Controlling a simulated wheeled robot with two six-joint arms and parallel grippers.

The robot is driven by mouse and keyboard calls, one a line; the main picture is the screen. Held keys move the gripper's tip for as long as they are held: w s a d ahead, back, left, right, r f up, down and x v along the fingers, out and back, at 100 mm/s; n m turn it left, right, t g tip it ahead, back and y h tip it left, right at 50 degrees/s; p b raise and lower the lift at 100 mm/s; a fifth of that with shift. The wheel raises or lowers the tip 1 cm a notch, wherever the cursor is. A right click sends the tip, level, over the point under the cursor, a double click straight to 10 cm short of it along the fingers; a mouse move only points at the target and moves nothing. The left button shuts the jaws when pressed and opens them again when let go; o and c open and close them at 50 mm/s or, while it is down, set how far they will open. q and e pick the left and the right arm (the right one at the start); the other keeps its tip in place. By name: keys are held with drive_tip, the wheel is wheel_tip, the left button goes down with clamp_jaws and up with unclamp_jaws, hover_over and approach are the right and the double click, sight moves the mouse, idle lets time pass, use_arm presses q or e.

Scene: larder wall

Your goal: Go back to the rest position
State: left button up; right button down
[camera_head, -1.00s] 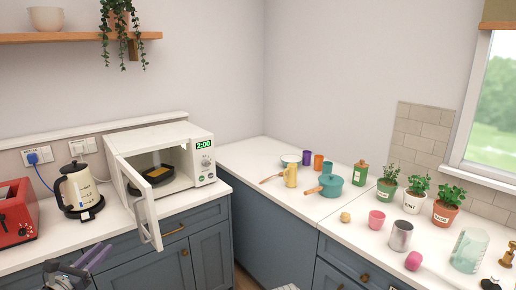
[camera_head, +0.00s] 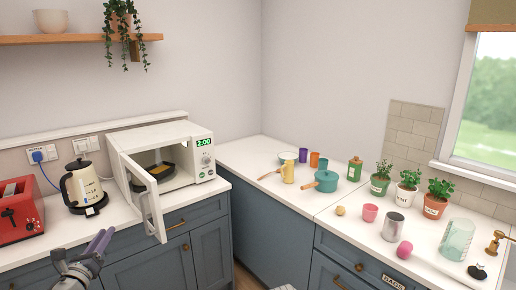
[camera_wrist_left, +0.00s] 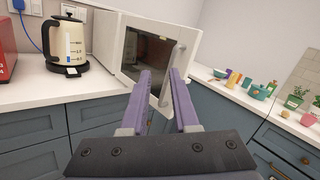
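My left gripper (camera_head: 106,236) is low at the left in the head view, in front of the blue cabinets and below the counter edge. In the left wrist view its two purple fingers (camera_wrist_left: 162,78) stand apart with nothing between them, so it is open and empty. The fingers point toward the white microwave (camera_head: 182,142), which also shows in the left wrist view (camera_wrist_left: 104,36). The microwave door (camera_head: 146,195) hangs open. A dark pan (camera_head: 160,171) with something yellow is inside. My right gripper is not in view.
A cream kettle (camera_head: 80,185) and a red toaster (camera_head: 18,212) stand left of the microwave. The right counter holds a teal pot (camera_head: 327,181), several cups, a metal can (camera_head: 393,227) and potted herbs (camera_head: 408,188). The open door juts past the counter edge near my left gripper.

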use_arm(q)
drive_tip(key=w+d+f+n+g+y, duration=0.25)
drive_tip(key=w+d+n+y, duration=0.3)
drive_tip(key=n, duration=0.85)
drive_tip(key=d+f+n+g+p, duration=0.1)
drive_tip(key=d+f+n+g, duration=0.5)
drive_tip(key=d+f+n, duration=0.3)
drive_tip(key=s+d+f+n+g+h, duration=0.1)
drive_tip(key=s+d+f+g, duration=0.2)
drive_tip(key=s+d, duration=0.4)
drive_tip(key=s+d+f+n+g+h, duration=0.2)
drive_tip(key=s+d+f+g, duration=0.2)
drive_tip(key=s+d, duration=0.3)
drive_tip(key=s+d+f+n+g+h, duration=0.1)
drive_tip(key=s+d+f+g+h, duration=0.1)
drive_tip(key=s+d+f+g, duration=0.2)
drive_tip(key=s+d+p, duration=0.1)
drive_tip(key=s+d, duration=0.2)
drive_tip(key=d, duration=0.4)
drive_tip(key=shift+d+n, duration=0.4)
